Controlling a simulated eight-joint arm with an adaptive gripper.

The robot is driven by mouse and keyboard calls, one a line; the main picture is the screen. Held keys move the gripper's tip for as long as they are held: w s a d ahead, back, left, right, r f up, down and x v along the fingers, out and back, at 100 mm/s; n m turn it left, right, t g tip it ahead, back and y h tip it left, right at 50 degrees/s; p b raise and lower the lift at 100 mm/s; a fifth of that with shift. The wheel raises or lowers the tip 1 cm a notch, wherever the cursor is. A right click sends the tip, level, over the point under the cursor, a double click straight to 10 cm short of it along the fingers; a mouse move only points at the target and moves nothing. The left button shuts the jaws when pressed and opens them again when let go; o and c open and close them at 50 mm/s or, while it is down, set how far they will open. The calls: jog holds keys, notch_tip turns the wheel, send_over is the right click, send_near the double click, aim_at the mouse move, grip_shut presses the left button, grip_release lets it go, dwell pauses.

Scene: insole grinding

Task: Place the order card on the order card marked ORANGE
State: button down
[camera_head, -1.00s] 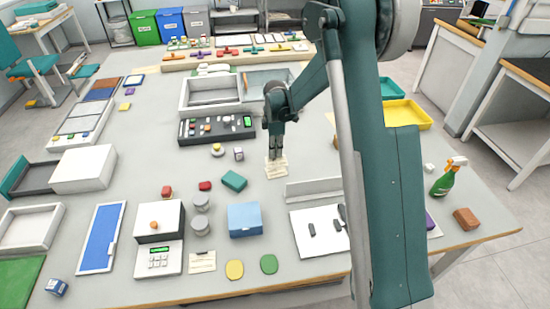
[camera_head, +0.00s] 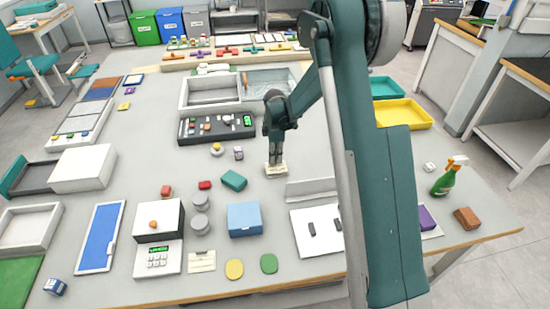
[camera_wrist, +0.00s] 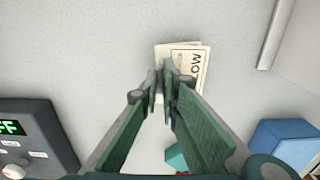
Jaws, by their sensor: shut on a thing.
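My gripper (camera_head: 276,165) points down in the middle of the table, with its fingertips nearly together. It is shut on a pale order card (camera_head: 277,173) at or just above the tabletop. In the wrist view, two cream cards overlap at the fingertips (camera_wrist: 167,84). One card (camera_wrist: 189,66) shows black letters ending in "LOW", and part of another pale card shows beside it at the left. The fingers cover part of both, so I cannot tell which one is gripped. I see no ORANGE wording.
A black control box (camera_head: 217,128) stands behind and left of my gripper. A teal block (camera_head: 233,181) lies to its left front, and a grey rail (camera_head: 313,188) to its right front. Another cream card (camera_head: 201,261) lies near the front edge, beside a keypad device (camera_head: 157,259).

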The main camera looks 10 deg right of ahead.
jog(key=shift+f, duration=0.1)
jog(key=c, duration=2.6)
grip_release()
jog(key=shift+r+p, duration=0.65)
jog(key=shift+r, duration=5.8)
